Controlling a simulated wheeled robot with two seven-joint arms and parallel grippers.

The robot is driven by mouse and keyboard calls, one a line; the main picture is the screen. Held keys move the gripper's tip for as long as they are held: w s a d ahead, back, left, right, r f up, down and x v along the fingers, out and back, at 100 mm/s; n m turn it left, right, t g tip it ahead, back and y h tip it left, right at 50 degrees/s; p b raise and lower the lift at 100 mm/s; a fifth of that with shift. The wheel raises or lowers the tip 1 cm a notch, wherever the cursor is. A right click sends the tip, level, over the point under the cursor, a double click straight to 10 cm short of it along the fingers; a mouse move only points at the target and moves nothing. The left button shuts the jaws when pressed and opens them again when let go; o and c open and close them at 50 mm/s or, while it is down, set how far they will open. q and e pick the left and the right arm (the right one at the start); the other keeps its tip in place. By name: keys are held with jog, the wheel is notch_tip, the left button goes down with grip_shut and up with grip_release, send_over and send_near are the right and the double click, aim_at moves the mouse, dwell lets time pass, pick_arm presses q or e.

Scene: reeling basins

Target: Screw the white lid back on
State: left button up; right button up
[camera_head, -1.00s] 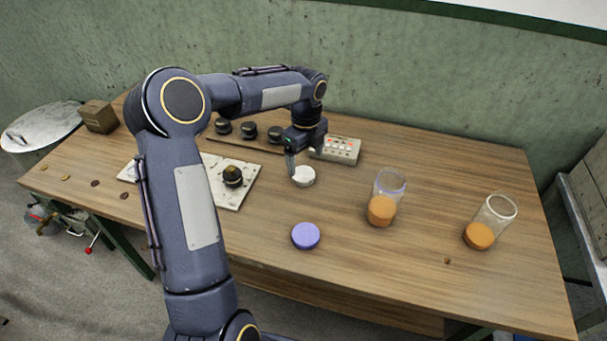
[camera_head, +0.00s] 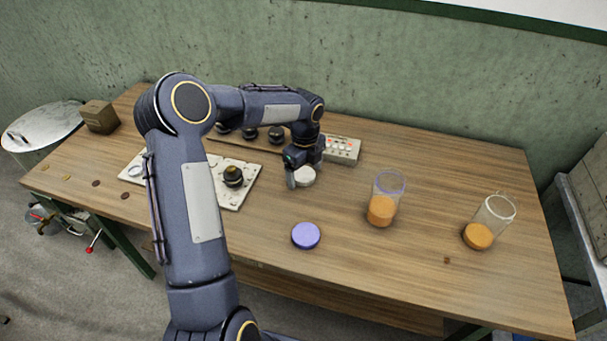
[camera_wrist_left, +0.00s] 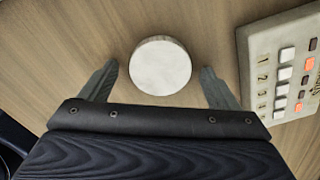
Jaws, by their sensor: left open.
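The white lid (camera_head: 305,176) lies flat on the table. In the left wrist view the white lid (camera_wrist_left: 160,66) sits between the fingers of my open left gripper (camera_wrist_left: 160,84), with a gap on each side. In the head view my left gripper (camera_head: 298,174) is low at the lid and partly covers it. Two clear jars with orange contents stand lidless to the right: one with a violet-tinted rim (camera_head: 383,203) and one with a whitish rim (camera_head: 487,225). A purple lid (camera_head: 306,235) lies on the table. My right gripper is not in view.
A button box (camera_head: 341,150) stands just right of the gripper; in the left wrist view the button box (camera_wrist_left: 284,72) is close to the right finger. A pale plate with a dark knob (camera_head: 232,176) and several dark knobs are left. The table's front middle is mostly clear.

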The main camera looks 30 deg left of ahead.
pick_arm(q)
jog(key=shift+c, duration=0.4)
jog(key=c, duration=0.9)
jog(key=shift+c, duration=0.2)
jog(key=shift+r, duration=0.1)
jog(key=shift+r, duration=0.55)
jog(key=s+d+r+b, duration=0.2)
jog(key=s+d+r, duration=0.6)
jog(key=s+r, duration=0.3)
jog(key=shift+s+r, duration=0.3)
jog(key=shift+r, duration=0.05)
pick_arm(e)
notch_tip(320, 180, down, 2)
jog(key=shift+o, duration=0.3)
